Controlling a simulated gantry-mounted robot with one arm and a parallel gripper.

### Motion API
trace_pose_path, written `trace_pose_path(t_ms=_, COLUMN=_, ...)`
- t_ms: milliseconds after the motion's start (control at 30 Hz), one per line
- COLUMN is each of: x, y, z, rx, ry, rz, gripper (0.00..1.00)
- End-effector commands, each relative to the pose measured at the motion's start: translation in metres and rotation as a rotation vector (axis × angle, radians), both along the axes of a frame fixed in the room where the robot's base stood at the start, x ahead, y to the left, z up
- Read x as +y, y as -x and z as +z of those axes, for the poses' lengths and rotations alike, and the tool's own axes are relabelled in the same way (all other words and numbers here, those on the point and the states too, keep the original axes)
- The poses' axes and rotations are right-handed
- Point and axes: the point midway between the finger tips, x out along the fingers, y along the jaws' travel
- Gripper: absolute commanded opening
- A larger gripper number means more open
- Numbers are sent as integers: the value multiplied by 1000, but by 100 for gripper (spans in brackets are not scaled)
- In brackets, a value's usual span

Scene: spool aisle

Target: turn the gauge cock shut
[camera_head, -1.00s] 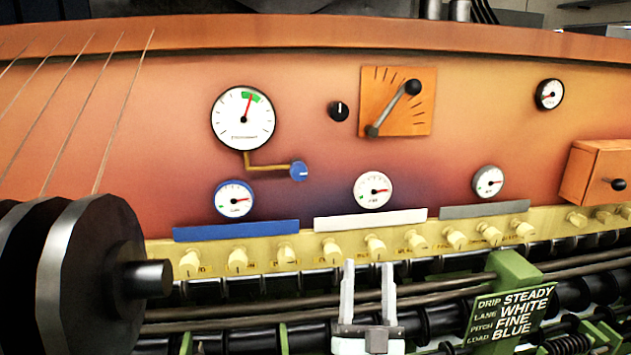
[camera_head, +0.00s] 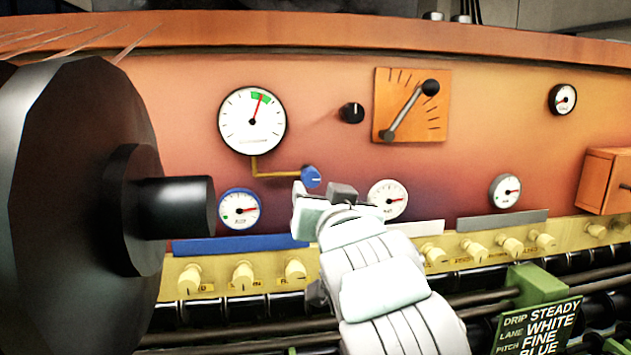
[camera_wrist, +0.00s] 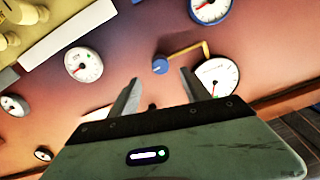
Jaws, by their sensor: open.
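The gauge cock is a round blue knob (camera_head: 312,177) at the end of a brass pipe (camera_head: 268,173) below the large white gauge (camera_head: 252,121). The knob also shows in the wrist view (camera_wrist: 160,66), between and beyond the two fingers. My gripper (camera_head: 325,190) is just below and right of the knob in the head view, pointing toward the panel. In the wrist view the fingers (camera_wrist: 157,90) stand wide apart with nothing between them. The large gauge's red needle points up, at its green band. Contact between fingers and knob does not show.
A black spool (camera_head: 75,190) fills the left side. A lever (camera_head: 410,110) on an orange plate and a small black knob (camera_head: 352,112) are to the upper right. Smaller gauges (camera_head: 239,209) and a row of cream knobs (camera_head: 243,275) lie below.

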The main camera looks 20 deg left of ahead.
Motion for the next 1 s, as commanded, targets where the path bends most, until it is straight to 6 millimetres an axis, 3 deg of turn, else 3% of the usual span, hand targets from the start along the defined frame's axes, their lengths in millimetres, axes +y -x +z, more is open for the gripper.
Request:
trace_pose_path(t_ms=500, x=43, y=-71, z=3, rx=0, ry=-3, rz=3, gripper=56)
trace_pose_path(t_ms=733, x=52, y=-85, z=1, rx=-1, ry=-2, rz=2, gripper=56)
trace_pose_path(t_ms=1000, x=52, y=-87, z=0, rx=-3, ry=-1, rz=0, gripper=56)
